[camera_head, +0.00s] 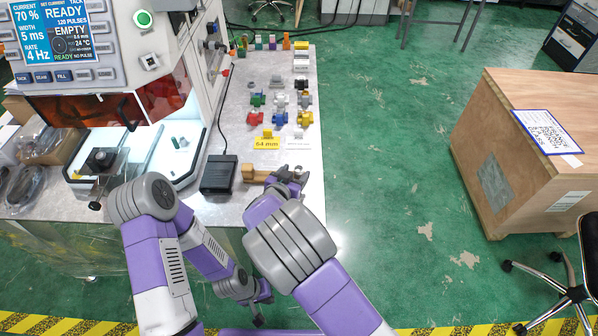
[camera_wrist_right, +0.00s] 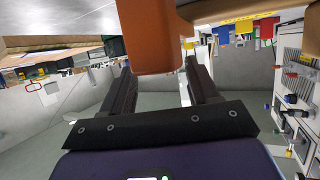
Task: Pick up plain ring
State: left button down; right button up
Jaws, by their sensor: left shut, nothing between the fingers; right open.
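I cannot make out the plain ring for certain in either view. In the head view my right gripper (camera_head: 291,176) is at the bench's front right, just right of a tan wooden piece (camera_head: 256,173). In the right wrist view its two dark fingers (camera_wrist_right: 160,88) stand apart, with no held object visible. A brown-orange block (camera_wrist_right: 152,38) looms close in front of them; I cannot tell whether it touches. My arm hides part of the bench there. My left gripper (camera_head: 258,312) is low, in front of the bench, shut and empty.
A machine (camera_head: 110,60) with a screen fills the left of the bench. Several coloured clamp-like pieces (camera_head: 279,118) stand in rows behind a yellow "64 mm" card (camera_head: 266,143). A black pedal-like box (camera_head: 219,173) lies left of the wooden piece. A wooden crate (camera_head: 480,130) stands right; green floor is open between.

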jog(key=shift+x, duration=1.05)
grip_shut()
